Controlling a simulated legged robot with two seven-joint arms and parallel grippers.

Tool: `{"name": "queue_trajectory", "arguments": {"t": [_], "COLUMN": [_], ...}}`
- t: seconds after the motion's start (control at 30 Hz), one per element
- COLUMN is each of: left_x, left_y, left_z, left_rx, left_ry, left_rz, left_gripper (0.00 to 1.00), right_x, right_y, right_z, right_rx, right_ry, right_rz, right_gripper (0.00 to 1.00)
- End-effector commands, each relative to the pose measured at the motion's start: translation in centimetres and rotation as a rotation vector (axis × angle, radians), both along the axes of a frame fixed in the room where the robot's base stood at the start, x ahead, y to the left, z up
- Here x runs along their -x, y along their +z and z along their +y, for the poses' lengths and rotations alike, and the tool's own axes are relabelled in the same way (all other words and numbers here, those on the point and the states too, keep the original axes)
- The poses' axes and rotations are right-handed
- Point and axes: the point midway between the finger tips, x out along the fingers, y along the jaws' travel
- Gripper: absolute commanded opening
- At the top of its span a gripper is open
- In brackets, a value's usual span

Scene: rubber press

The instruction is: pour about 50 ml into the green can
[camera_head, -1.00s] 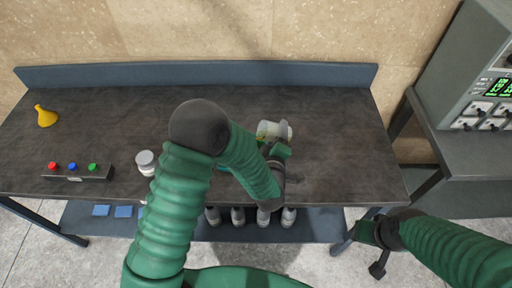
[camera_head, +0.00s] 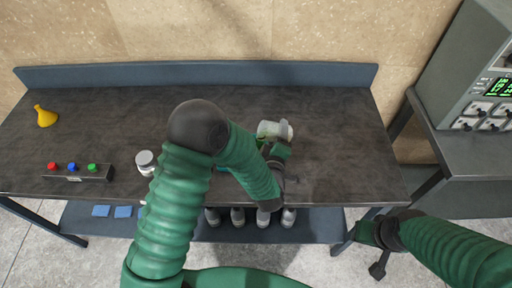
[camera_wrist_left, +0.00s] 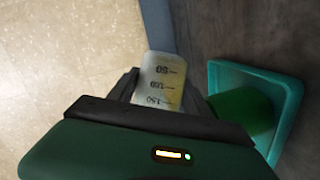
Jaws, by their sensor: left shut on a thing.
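My left gripper (camera_head: 277,150) is shut on a pale, see-through measuring beaker (camera_head: 274,129), held over the bench and lying well over to one side in the head view. In the left wrist view the beaker (camera_wrist_left: 160,80) shows dark graduation marks and some yellowish liquid between the fingers (camera_wrist_left: 160,100). The green can (camera_wrist_left: 252,112) stands in a teal square tray (camera_wrist_left: 290,88), just right of the gripper there. I cannot see liquid flowing. My right gripper (camera_head: 376,250) is off the bench's front right.
The dark bench (camera_head: 330,125) has free room at the back and right. A yellow funnel (camera_head: 46,116), a button box (camera_head: 77,172) and a lidded white jar (camera_head: 146,162) stand left. Several bottles (camera_head: 238,216) are on the lower shelf. An instrument (camera_head: 475,75) stands right.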

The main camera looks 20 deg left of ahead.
Motion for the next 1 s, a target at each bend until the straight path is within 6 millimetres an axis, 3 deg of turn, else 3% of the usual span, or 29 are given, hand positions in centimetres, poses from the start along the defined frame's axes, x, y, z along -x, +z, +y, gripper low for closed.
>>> {"name": "queue_trajectory", "arguments": {"t": [1.0], "left_x": [0.04], "left_y": [-0.26], "left_z": [0.09], "left_rx": [0.064], "left_ry": [0.0], "left_rz": [-0.036], "left_gripper": [0.1], "right_x": [0.0], "right_y": [-0.98], "right_z": [0.0], "right_rx": [0.0], "right_ry": [0.0], "right_rz": [0.0], "right_gripper": [0.36]}}
